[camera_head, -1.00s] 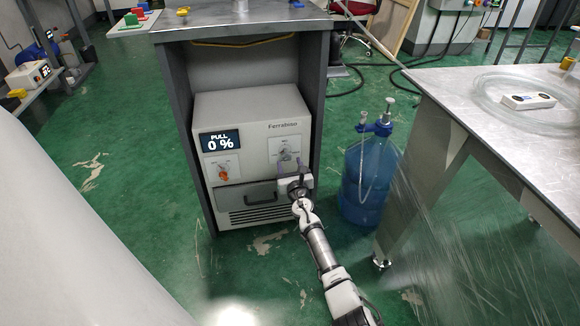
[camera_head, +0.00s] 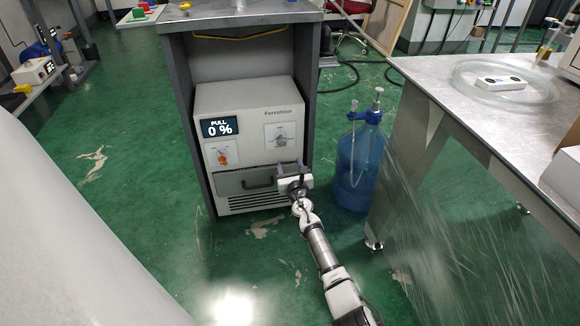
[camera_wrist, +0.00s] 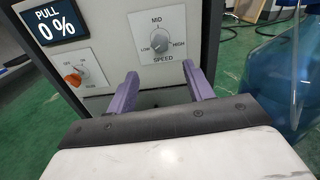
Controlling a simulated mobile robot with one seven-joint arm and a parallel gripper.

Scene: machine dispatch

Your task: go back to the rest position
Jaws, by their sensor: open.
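My gripper (camera_head: 291,170) is open and empty in front of the lower right of a white machine, and its purple fingers (camera_wrist: 158,92) stand apart in the wrist view. The machine (camera_head: 250,102) has a display (camera_head: 220,127) reading "PULL 0 %". A grey speed knob (camera_wrist: 162,43) marked LOW, MID and HIGH lies beyond and above the fingertips, with a gap between. An orange switch (camera_wrist: 74,79) is on the left. A drawer front with a dark handle (camera_head: 262,183) is below, partly hidden by my gripper.
The machine sits inside a grey metal cabinet frame (camera_head: 186,110). A blue bottle (camera_head: 358,165) stands on the green floor just right of it. A metal table (camera_head: 450,85) with coiled clear tubing and a small white device (camera_head: 501,83) is at the right. Floor at the left is clear.

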